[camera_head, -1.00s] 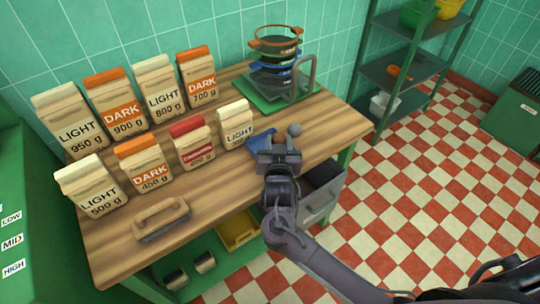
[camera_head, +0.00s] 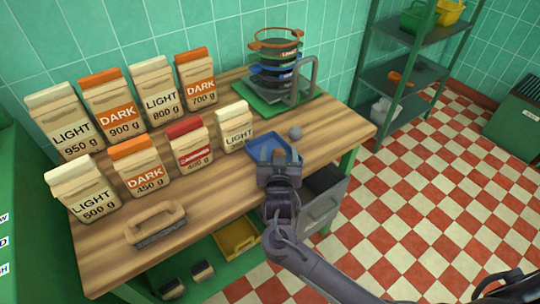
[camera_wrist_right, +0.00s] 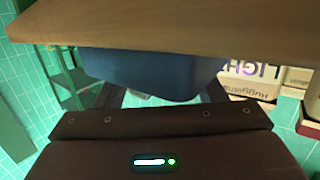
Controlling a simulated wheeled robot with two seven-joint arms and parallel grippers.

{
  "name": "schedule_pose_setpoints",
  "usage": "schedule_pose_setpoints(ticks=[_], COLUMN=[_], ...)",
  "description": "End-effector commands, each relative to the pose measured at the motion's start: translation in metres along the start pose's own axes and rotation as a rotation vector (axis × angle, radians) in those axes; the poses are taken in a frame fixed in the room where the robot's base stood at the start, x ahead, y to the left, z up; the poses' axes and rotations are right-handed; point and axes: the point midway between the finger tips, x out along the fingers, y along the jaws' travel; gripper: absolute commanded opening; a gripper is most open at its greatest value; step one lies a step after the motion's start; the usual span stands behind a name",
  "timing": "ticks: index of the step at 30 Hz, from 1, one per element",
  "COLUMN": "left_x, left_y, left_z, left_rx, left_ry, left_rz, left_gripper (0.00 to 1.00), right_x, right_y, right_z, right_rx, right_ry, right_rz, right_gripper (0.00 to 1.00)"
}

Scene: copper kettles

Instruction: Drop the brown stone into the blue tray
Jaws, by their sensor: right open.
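The blue tray (camera_head: 268,146) lies on the wooden table near its front right edge. The part of its inside that shows looks empty; its near right part is hidden by my right gripper. A small round grey stone (camera_head: 295,132) sits on the table just beyond the tray to the right. I see no clearly brown stone. My left gripper is out of view.
Several paper bags (camera_head: 192,146) stand in two rows on the table (camera_head: 225,180). A handled block (camera_head: 156,224) lies at the front left.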

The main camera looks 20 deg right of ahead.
Motion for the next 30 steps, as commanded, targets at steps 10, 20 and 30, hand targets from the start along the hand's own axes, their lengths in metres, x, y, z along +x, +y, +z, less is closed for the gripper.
schedule_pose_setpoints(ticks=[10, 20, 30], left_x=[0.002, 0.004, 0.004], left_y=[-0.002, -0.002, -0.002], left_z=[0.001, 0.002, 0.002], left_rx=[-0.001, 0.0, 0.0], left_ry=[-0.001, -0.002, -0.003], left_rz=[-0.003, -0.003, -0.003], left_gripper=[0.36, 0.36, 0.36], right_x=[-0.037, -0.076, -0.078], right_y=[0.0, 0.0, 0.0], right_z=[0.002, 0.001, 0.0], right_rx=[0.003, 0.0, 0.0], right_ry=[-0.002, -0.001, 0.0], right_rz=[-0.001, 0.0, 0.0], right_gripper=[0.64, 0.64, 0.64])
